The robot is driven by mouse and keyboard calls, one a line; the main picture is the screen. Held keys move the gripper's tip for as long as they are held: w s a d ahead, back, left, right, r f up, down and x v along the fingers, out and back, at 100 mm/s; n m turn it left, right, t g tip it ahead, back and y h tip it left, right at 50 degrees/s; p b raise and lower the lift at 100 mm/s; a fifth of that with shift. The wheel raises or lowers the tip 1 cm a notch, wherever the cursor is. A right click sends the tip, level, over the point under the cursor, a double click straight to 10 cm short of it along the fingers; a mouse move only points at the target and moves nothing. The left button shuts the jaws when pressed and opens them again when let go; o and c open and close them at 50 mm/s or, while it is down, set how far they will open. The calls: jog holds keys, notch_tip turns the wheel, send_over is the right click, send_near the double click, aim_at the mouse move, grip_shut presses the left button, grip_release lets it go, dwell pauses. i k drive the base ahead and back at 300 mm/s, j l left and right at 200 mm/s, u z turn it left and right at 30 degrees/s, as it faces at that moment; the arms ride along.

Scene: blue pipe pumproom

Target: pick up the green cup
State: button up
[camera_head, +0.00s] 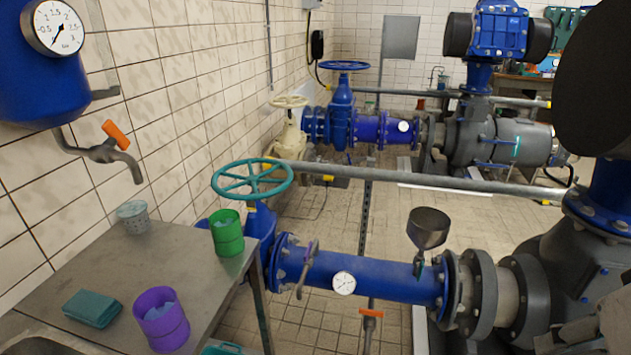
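The green cup (227,234) stands upright near the far right corner of the metal table (105,260), close to its edge. A blue valve body with a teal handwheel (252,179) stands right behind and beside the cup. My gripper is not in view.
A purple cup (161,318) stands at the table's near right, and a teal block (92,308) lies left of it. A grey perforated cup (133,216) sits under the wall tap (105,150). Blue pipework (375,275) with a grey funnel (428,228) fills the right.

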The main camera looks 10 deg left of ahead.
aim_at(227, 233)
jog(key=i+u, duration=0.1)
jog(key=u, duration=1.1)
